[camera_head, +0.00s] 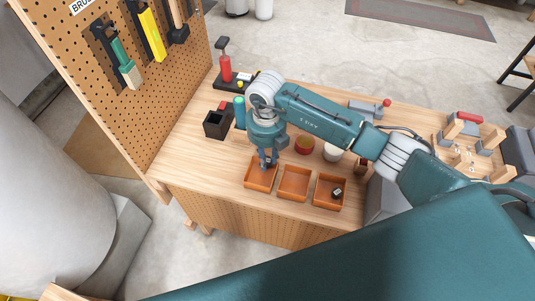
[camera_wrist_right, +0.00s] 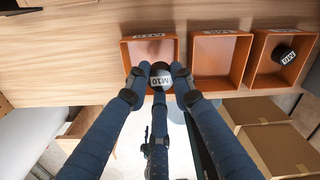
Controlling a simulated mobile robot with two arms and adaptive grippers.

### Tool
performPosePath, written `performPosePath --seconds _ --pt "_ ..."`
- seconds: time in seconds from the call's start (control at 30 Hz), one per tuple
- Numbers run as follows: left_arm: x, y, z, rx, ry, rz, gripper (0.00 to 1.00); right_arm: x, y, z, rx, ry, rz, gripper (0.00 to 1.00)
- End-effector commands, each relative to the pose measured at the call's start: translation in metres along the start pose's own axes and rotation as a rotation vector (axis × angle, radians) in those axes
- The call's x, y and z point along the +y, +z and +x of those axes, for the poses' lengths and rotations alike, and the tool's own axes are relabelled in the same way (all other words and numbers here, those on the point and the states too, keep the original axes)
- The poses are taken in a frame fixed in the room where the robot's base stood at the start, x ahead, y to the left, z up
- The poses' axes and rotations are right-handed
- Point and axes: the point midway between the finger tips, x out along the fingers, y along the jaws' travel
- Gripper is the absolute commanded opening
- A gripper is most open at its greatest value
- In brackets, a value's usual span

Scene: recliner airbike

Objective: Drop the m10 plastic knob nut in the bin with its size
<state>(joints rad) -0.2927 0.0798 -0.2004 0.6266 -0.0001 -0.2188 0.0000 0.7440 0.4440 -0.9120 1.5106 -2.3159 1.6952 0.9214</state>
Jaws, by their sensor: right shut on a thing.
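My right gripper (camera_head: 268,163) is shut on the m10 plastic knob nut (camera_wrist_right: 161,76), a black knob with a white M10 label. It holds the knob nut at the near edge of the left orange bin (camera_wrist_right: 127,58), over or just in front of it. That bin also shows in the head view (camera_head: 249,181). The middle orange bin (camera_head: 293,196) looks empty. The right orange bin (camera_head: 320,196) holds another black knob nut (camera_wrist_right: 283,54) with a white label. The bin labels are too small to read surely. My left gripper is out of view.
The bins stand near the front edge of the wooden workbench (camera_head: 190,168). Behind them are a dark red round container (camera_head: 304,145), a white cup (camera_head: 332,153) and a black open box (camera_head: 216,124). A pegboard (camera_head: 140,100) with brushes rises at the left.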

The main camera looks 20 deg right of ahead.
Motion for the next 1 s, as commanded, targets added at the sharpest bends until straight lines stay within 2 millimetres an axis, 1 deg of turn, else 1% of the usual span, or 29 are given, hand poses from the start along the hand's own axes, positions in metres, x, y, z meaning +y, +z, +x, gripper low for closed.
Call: performPosePath --seconds 0.03,0.23,0.4,0.57,0.6,0.67,0.7,1.0 --pt "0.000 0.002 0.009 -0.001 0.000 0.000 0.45 0.000 -0.001 0.012 0.001 0.000 0.000 0.05" --pt "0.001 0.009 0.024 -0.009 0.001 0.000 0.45 0.001 0.000 0.032 0.000 0.001 -0.002 0.05" --pt "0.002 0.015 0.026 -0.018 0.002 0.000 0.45 0.000 0.000 0.037 0.000 0.000 -0.002 0.05" --pt "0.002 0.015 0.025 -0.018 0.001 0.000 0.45 0.000 0.000 0.036 0.000 0.000 -0.002 0.05" --pt "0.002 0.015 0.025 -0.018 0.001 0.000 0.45 0.000 0.000 0.036 0.000 0.000 -0.002 0.25" --pt "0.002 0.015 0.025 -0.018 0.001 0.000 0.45 0.000 0.000 0.036 0.000 0.000 -0.002 0.37" --pt "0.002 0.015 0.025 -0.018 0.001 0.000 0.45 0.000 0.000 0.036 0.000 0.000 -0.002 0.45" --pt "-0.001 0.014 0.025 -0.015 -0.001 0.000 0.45 0.000 0.000 0.035 -0.001 0.000 -0.002 0.45"
